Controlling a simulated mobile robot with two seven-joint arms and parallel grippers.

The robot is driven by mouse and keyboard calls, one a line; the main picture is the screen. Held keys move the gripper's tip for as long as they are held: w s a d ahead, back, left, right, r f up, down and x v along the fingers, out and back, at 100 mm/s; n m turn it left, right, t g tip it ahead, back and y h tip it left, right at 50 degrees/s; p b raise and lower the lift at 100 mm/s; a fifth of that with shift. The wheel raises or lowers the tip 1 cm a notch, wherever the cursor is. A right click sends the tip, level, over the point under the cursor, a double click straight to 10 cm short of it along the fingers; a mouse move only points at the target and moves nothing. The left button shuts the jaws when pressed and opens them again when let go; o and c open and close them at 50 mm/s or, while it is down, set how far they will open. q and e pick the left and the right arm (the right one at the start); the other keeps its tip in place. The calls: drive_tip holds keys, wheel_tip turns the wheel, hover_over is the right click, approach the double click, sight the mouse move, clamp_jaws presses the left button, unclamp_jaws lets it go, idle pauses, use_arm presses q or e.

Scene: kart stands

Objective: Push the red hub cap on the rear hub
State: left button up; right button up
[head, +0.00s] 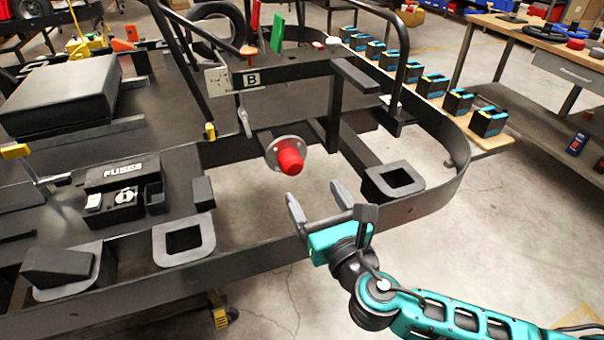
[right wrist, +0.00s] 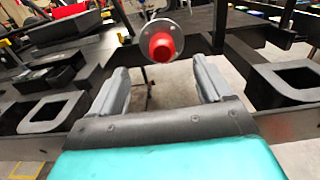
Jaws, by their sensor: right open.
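The red hub cap (head: 290,161) sits at the centre of the round grey rear hub (head: 272,150) on the black kart frame. In the right wrist view the red cap (right wrist: 161,47) shows in front of the hub flange (right wrist: 147,32), straight ahead between my finger lines. I cannot tell how deeply the cap is seated. My right gripper (head: 318,206) is open and empty, in front of and below the cap, apart from it. Its two grey fingers also show in the right wrist view (right wrist: 163,85). My left gripper is not in view.
The black kart frame rail (head: 260,250) runs below and around the hub. Square sockets (head: 395,179) stand right and left of my right gripper. A fuse box (head: 122,185) lies at left. Several batteries (head: 432,88) line a board at back right.

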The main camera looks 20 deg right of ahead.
sight(295, 163)
drive_tip(key=w, duration=1.1)
drive_tip(key=shift+w+a, duration=0.2)
drive_tip(key=shift+w, duration=0.05)
drive_tip(key=shift+c, duration=0.3)
drive_tip(key=c, duration=1.2)
drive_tip(key=shift+s, duration=0.15)
drive_tip(key=shift+s+d+f+p, duration=0.1)
drive_tip(key=shift+s+p, duration=0.15)
drive_tip(key=shift+s, duration=1.2)
drive_tip(key=shift+s+f+p, duration=0.1)
drive_tip(key=shift+s+p, duration=0.15)
drive_tip(key=shift+s, duration=1.15)
drive_tip(key=shift+s, duration=0.15)
